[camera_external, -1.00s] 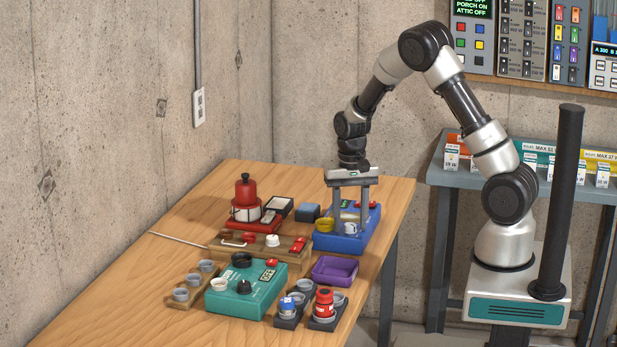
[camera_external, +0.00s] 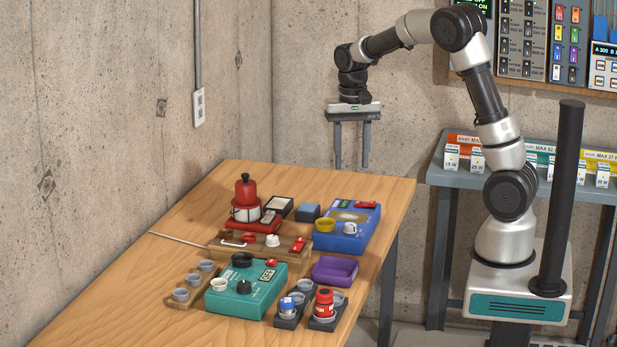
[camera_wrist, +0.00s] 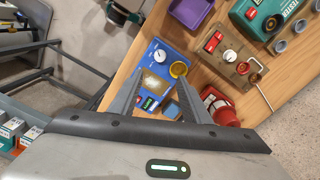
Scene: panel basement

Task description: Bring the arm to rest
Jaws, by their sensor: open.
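My gripper (camera_external: 351,166) hangs in the air above the back right of the wooden table, fingers pointing down. Its two fingers are apart with nothing between them.
The wooden table (camera_external: 385,188) also holds a purple tray (camera_external: 335,270), a green tester box (camera_external: 263,292), a red lantern-like item (camera_external: 245,190) and small cups. A grey shelf (camera_external: 440,178) stands right of the table. Concrete walls rise behind and left.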

